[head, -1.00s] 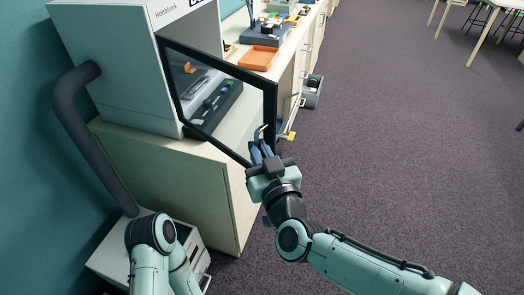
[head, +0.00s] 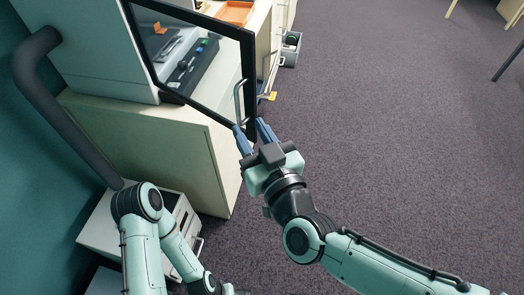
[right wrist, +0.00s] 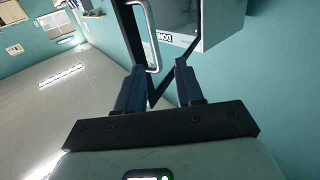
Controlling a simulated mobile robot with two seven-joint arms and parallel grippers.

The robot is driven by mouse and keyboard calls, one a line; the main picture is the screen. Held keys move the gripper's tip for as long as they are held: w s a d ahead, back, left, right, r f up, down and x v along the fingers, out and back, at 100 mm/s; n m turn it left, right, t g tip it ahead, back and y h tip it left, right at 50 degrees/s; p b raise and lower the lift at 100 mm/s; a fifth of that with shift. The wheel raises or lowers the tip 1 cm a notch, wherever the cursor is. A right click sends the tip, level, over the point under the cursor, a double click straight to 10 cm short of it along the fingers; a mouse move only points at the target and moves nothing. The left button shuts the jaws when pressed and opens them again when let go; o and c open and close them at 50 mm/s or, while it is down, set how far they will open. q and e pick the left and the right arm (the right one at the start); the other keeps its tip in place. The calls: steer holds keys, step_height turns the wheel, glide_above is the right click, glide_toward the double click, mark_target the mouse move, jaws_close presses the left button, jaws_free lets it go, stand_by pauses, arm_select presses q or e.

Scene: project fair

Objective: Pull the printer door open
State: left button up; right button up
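The printer (head: 90,55) is a grey box on a cabinet at the left, partly cut off at the top. Its black-framed glass door (head: 250,65) stands swung out from the front, toward the right. The metal bar handle (head: 239,100) is near the door's free edge; it also shows in the right wrist view (right wrist: 155,45). My right gripper (head: 250,124) is open, its blue fingers apart just below the handle, and it holds nothing. In the right wrist view the handle lies past the fingertips (right wrist: 160,68). My left gripper is out of view.
The pale cabinet (head: 160,145) stands under the printer, with a white drawer unit (head: 95,235) beside my left arm. A thick dark pipe (head: 60,120) runs along the left. An orange tray (head: 235,12) lies farther back. The carpet (head: 390,130) at the right is clear.

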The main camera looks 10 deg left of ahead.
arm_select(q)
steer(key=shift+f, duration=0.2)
arm_select(e)
steer(key=v, duration=0.5)
steer(key=shift+a, duration=0.1)
